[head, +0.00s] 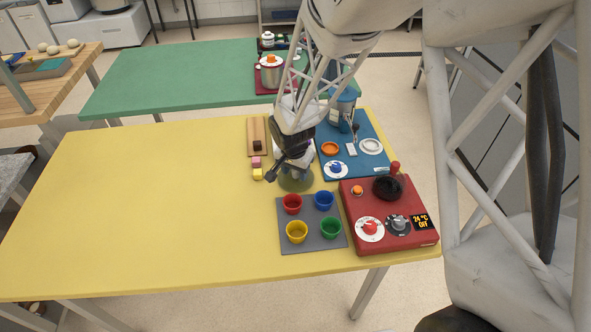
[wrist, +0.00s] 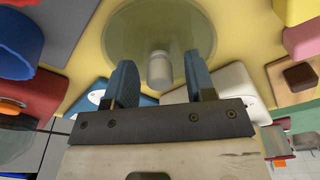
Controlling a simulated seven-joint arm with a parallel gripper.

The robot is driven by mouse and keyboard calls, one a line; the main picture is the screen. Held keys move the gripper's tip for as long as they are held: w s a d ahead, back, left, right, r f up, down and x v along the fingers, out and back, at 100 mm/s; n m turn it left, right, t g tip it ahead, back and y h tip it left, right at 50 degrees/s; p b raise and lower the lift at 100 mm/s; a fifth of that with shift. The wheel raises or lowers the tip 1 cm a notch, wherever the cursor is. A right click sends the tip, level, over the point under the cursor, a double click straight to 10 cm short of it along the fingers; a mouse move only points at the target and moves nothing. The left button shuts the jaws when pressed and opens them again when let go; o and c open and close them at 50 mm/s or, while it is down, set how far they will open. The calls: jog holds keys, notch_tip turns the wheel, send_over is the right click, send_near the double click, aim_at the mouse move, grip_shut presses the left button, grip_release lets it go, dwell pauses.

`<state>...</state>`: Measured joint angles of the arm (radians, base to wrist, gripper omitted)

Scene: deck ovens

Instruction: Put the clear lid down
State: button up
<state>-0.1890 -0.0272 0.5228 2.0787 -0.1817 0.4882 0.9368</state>
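The clear lid (head: 296,184) is a round, greenish see-through disc on the yellow table, just behind the grey mat. In the wrist view the lid (wrist: 125,35) lies flat ahead of the fingers, with its pale knob (wrist: 160,69) pointing toward me. My gripper (head: 287,172) is low over the lid and partly hides it in the head view. In the wrist view my gripper (wrist: 160,65) is open, with the knob between the two blue fingers and a gap on each side. Whether the lid rests fully on the table is hard to tell.
A grey mat (head: 313,241) with red, blue, yellow and green cups is in front. A red hotplate unit (head: 425,239) with knobs stands at right, a blue board (head: 331,172) behind it. Pink and yellow blocks (head: 257,174) and a wooden board (head: 249,130) are left. The table's left is clear.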

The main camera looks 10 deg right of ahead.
aim_at(294, 180)
dwell(0.3)
notch_tip(294, 180, up, 12)
jog(key=s, duration=0.1)
jog(key=shift+a, duration=0.4)
jog(key=shift+s+r, duration=0.15)
dwell(0.7)
jog(key=s+d+r+n, duration=0.2)
jog(key=s+r, duration=0.3)
jog(key=s, duration=0.4)
jog(key=s+d+r+n+t, duration=0.1)
jog(key=s+d+r+n, duration=0.1)
jog(key=s+d+r, duration=0.3)
jog(key=s+d+r+n, duration=0.2)
jog(key=s+r, duration=0.3)
jog(key=s, duration=0.8)
jog(key=shift+d+r+n+y, duration=0.3)
jog(key=shift+d, duration=0.55)
